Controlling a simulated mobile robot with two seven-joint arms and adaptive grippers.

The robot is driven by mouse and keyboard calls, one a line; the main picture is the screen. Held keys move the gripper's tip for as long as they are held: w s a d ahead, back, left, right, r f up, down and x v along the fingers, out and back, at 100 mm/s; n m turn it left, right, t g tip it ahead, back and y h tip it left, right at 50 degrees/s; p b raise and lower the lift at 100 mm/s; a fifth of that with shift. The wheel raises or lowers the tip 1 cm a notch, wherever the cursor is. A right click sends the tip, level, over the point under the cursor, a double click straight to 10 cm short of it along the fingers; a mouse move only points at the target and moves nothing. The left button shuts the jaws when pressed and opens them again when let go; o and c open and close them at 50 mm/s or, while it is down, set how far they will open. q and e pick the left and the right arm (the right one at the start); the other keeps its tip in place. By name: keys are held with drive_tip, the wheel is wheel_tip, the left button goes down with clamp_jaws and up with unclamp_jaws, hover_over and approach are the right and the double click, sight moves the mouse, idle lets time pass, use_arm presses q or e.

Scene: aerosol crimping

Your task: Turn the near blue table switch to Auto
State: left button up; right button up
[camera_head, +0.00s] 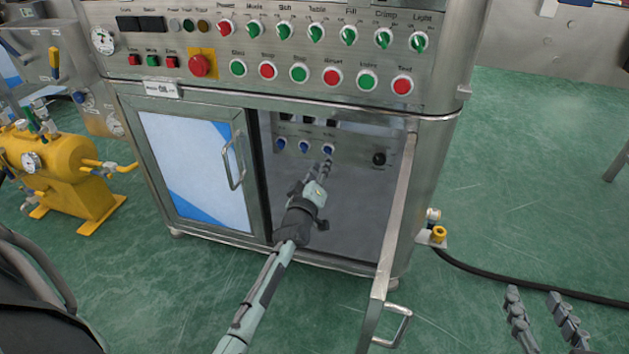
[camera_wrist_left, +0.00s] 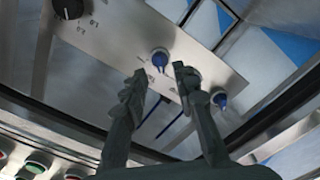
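Three small blue switches sit in a row on a grey panel (camera_head: 352,156) inside the open cabinet: a left one (camera_head: 281,144), a middle one (camera_head: 304,146) and a right one (camera_head: 329,149). I cannot read which one is labelled for the near table. My left gripper (camera_head: 326,168) reaches in, its tips just below the right switch. In the left wrist view, which looks turned over, its two fingers (camera_wrist_left: 160,80) are apart with the right switch (camera_wrist_left: 160,58) beyond the gap. One finger partly covers the middle switch. My right gripper (camera_head: 545,305) is open and empty at bottom right.
The open cabinet door (camera_head: 394,230) stands close right of my left arm. A black knob (camera_head: 379,159) is on the same panel. Above is the main console (camera_head: 280,50) with green and red controls. A yellow tank (camera_head: 75,165) stands at left.

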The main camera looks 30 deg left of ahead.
use_arm(q)
drive_tip(key=v, duration=0.7)
drive_tip(key=shift+s, duration=0.4)
